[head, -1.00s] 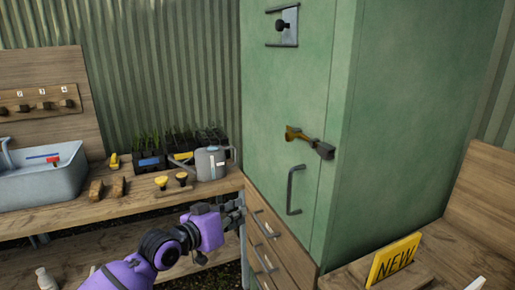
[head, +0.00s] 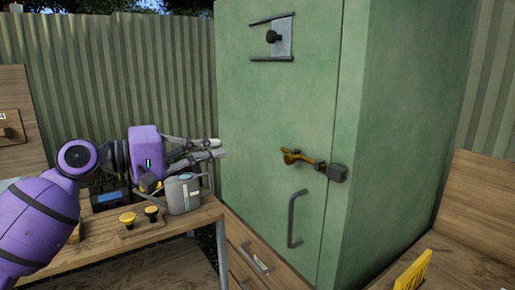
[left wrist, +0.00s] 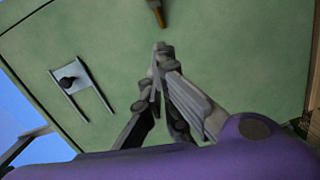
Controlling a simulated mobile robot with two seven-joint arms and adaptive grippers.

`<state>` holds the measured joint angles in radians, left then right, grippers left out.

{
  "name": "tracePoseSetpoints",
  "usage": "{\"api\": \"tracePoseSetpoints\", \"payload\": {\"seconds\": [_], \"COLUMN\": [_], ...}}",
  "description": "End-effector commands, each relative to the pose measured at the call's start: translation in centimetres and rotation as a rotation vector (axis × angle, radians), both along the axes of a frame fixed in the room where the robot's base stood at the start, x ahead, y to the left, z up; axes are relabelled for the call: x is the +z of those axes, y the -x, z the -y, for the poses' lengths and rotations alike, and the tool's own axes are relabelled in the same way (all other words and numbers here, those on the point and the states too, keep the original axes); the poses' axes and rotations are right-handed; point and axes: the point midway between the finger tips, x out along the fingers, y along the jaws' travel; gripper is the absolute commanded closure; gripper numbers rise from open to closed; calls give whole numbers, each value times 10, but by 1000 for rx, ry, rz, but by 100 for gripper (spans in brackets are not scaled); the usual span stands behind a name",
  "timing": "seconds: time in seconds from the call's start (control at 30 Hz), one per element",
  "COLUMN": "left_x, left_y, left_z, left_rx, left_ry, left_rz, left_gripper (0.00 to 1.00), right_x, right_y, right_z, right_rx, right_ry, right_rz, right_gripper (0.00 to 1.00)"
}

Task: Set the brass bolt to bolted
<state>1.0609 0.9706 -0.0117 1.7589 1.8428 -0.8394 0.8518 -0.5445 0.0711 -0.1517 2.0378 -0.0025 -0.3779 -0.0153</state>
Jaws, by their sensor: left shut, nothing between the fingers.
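The brass bolt (head: 302,159) is on the green cabinet door (head: 262,120), near the door's right edge. Its bar lies across toward a dark keeper (head: 337,172) at the seam; I cannot tell whether its end sits inside the keeper. The bolt's end also shows at the top of the left wrist view (left wrist: 157,12). My left gripper (head: 218,148) is shut and empty, left of the bolt and apart from it. In the left wrist view the fingertips (left wrist: 161,48) point at the bolt with a gap of green door between. My right gripper is not in view.
A dark pull handle (head: 294,218) is below the bolt, and a plate with a black knob (head: 274,38) is above. A watering can (head: 182,193) and yellow-topped tools (head: 127,218) stand on the bench beneath my left arm. A yellow sign (head: 412,272) is at lower right.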

Motion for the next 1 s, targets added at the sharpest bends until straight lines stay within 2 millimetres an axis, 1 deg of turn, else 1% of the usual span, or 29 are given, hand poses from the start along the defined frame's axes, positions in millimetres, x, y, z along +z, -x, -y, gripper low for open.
{"api": "tracePoseSetpoints", "payload": {"seconds": [0.33,0.47,0.57,0.8,0.93,1.0], "left_x": [0,1,2,1,-1,-3], "left_y": [-1,-5,-13,-39,-53,-40], "left_z": [1,10,23,68,90,97], "left_rx": [2,1,0,0,1,1], "left_ry": [1,2,2,1,0,-4], "left_rz": [-2,1,1,2,2,3], "left_gripper": [100,100,100,100,100,100], "right_x": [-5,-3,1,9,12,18], "right_y": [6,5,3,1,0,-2], "right_z": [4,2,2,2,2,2], "right_rx": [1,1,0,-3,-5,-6], "right_ry": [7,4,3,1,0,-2], "right_rz": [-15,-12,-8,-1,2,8], "right_gripper": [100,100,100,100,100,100]}}
